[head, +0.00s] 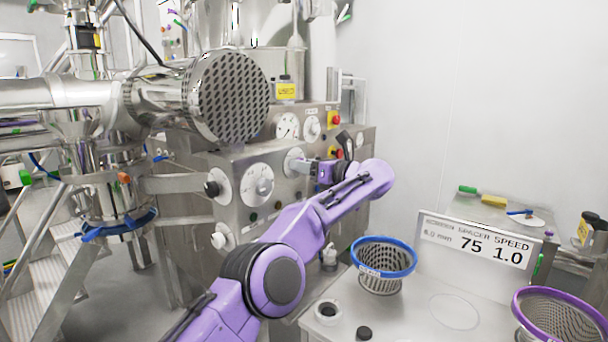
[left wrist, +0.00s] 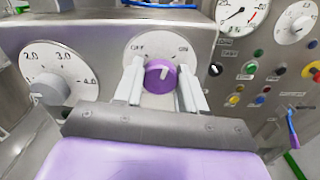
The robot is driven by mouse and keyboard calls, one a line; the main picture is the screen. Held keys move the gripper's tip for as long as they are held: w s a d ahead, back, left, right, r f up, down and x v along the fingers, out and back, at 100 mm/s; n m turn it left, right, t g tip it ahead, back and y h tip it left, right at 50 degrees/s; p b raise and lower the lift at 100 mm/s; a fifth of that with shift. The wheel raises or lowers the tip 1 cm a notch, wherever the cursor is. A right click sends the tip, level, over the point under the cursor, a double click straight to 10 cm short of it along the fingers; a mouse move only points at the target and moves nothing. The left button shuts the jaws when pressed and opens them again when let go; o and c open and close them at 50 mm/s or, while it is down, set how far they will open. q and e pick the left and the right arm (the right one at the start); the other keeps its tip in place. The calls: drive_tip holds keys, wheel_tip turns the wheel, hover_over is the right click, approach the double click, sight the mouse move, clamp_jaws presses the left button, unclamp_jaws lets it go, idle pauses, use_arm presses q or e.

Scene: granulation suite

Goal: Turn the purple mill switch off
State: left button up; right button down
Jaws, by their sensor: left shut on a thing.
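The purple mill switch (left wrist: 160,77) is a round knob on a pale dial plate with OFF at its upper left and ON at its upper right. Its white mark points up and slightly right, between the two labels. My left gripper (left wrist: 160,68) has one finger on each side of the knob and is shut on it. In the head view the left gripper (head: 304,167) reaches the dial plate (head: 292,161) on the steel panel, and the fingers and wrist hide the knob there. My right gripper is not in view.
A numbered dial with a grey knob (left wrist: 48,88) is left of the switch. Gauges, small buttons and a red-yellow switch (head: 334,119) are to the right. A blue-rimmed mesh basket (head: 383,256) and a speed sign (head: 484,248) stand on the bench at right.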

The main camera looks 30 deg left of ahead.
use_arm(q)
drive_tip(key=shift+n+b, duration=1.15)
drive_tip(key=shift+n, duration=5.05)
drive_tip(key=o, duration=1.1)
drive_tip(key=shift+s+d, duration=0.1)
